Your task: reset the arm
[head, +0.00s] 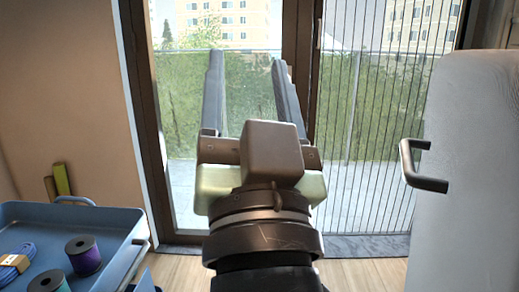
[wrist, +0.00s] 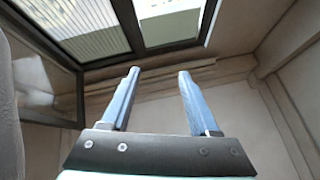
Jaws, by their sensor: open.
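My gripper (head: 245,72) is raised in the middle of the head view, in front of the glass door. Its two long fingers stand apart and point up and away. Nothing is between them. In the wrist view my gripper (wrist: 157,85) shows the same two fingers, open and empty, against a pale wall and window frame. It touches nothing in either view.
A blue tray (head: 110,222) at the lower left holds a purple spool (head: 84,256), a teal spool (head: 52,282) and a blue cord bundle (head: 14,264). A white cabinet or fridge (head: 470,140) with a dark handle (head: 418,168) stands at the right. Air around my gripper is clear.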

